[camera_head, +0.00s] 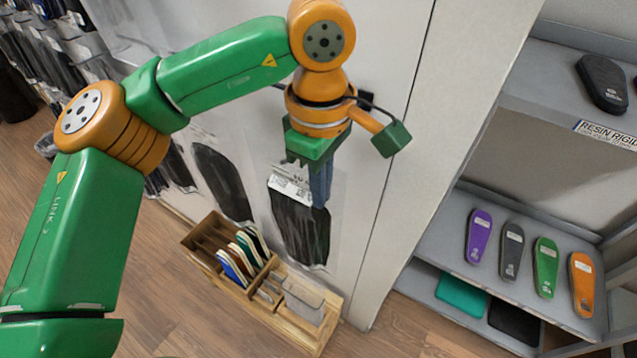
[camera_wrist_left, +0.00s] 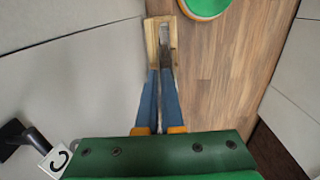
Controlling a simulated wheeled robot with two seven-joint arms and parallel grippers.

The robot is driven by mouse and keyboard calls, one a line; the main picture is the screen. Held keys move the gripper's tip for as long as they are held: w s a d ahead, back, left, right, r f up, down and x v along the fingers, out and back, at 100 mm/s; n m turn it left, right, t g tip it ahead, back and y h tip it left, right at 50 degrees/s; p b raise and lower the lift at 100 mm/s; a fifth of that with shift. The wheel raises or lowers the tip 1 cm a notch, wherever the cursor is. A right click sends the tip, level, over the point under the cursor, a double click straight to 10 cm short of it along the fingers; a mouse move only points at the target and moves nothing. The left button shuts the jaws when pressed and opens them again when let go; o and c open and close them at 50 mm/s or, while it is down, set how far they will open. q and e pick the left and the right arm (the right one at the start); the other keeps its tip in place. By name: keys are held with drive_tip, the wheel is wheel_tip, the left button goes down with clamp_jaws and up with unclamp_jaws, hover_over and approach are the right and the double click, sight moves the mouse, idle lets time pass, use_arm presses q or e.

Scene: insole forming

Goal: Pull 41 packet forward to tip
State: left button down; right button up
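A clear packet with a dark insole inside (camera_head: 305,235) hangs upright in front of the pale panel in the head view. It has a white label (camera_head: 290,186) near its top; I cannot read the number on it. My left gripper (camera_head: 320,200) points down at the packet's upper right, its blue fingers beside the label. In the left wrist view the two fingers (camera_wrist_left: 161,72) are close together. I cannot make out the packet between them, nor whether they pinch it. My right gripper is not in view.
A wooden organizer (camera_head: 284,328) with coloured insoles and a grey box stands below. More insole packets (camera_head: 222,183) hang to the left. Grey shelves (camera_head: 440,225) with insoles stand at right.

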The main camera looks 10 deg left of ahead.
use_arm(q)
drive_tip(key=shift+w+d, duration=0.1)
drive_tip(key=shift+w, duration=0.1)
drive_tip(key=c, duration=1)
unclamp_jaws()
drive_tip(key=shift+f, duration=0.1)
wheel_tip(320, 180, up, 7)
drive_tip(key=shift+s+r+p, duration=0.1)
drive_tip(key=shift+s+p, duration=0.05)
drive_tip(key=shift+p, duration=0.2)
drive_tip(key=shift+r, duration=0.1)
